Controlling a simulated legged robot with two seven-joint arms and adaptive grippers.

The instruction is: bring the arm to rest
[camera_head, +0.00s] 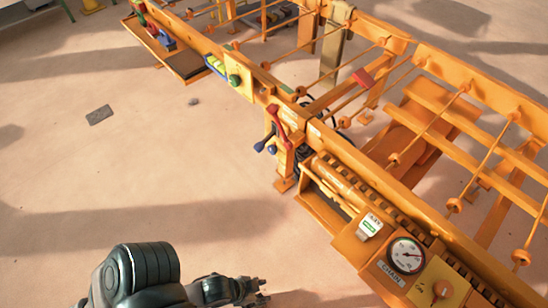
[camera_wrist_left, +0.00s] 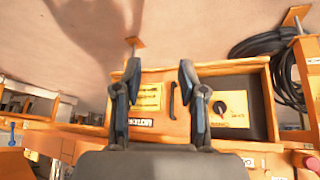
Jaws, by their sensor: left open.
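My left arm comes in at the bottom of the head view, and its dark gripper (camera_head: 252,290) is over the bare floor, left of the orange press frame (camera_head: 340,150). In the left wrist view my left gripper (camera_wrist_left: 160,90) has its two fingers well apart with nothing between them. Beyond the fingers is an orange panel (camera_wrist_left: 232,77) with a yellow label, a dark handle and a dial. The gripper appears apart from the machine. My right gripper does not show in either view.
The press carries a gauge (camera_head: 407,254), a red lever (camera_head: 278,125) and blue-knobbed levers (camera_head: 265,143). A tray (camera_head: 172,55) with coloured parts sticks out at the top left. A grey slab (camera_head: 100,115) lies on the floor. Black cable (camera_wrist_left: 268,50) is coiled at the right.

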